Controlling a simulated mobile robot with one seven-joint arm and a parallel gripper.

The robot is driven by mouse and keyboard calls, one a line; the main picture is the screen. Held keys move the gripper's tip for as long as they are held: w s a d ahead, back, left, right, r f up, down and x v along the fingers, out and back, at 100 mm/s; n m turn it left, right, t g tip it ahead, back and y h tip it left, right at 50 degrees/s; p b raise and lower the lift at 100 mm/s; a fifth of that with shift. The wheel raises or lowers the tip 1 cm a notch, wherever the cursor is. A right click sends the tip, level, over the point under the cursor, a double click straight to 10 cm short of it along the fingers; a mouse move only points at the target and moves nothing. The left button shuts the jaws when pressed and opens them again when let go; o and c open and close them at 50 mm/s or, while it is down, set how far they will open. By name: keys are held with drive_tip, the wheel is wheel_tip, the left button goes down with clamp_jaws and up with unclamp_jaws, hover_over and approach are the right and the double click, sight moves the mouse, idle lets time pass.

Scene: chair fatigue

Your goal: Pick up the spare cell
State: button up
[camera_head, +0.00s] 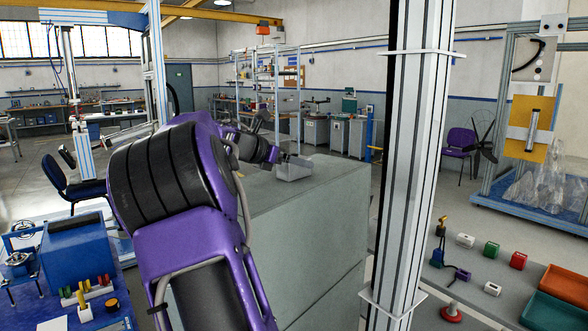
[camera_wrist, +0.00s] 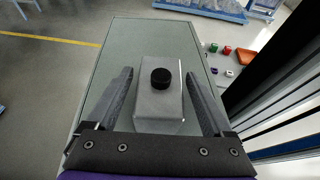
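A light grey block with a black round knob on top, apparently the spare cell (camera_wrist: 160,108), stands on the flat top of a large grey-green cabinet (camera_wrist: 130,42). The cell also shows in the head view (camera_head: 294,170), at the cabinet's far edge beside the end of my arm. My gripper (camera_wrist: 160,73) is open, with one finger on each side of the cell in the wrist view. A narrow gap shows between the cell and each finger. In the head view my gripper (camera_head: 275,156) is small and partly hidden by my own arm.
A bench at the lower right holds a red block (camera_head: 518,261), a green block (camera_head: 491,249), an orange bin (camera_head: 566,284) and a teal bin (camera_head: 555,312). A blue bench with tools (camera_head: 75,250) stands at the lower left. The cabinet top around the cell is clear.

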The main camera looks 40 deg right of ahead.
clamp_jaws()
drive_tip(key=shift+r, duration=0.1)
idle(0.3)
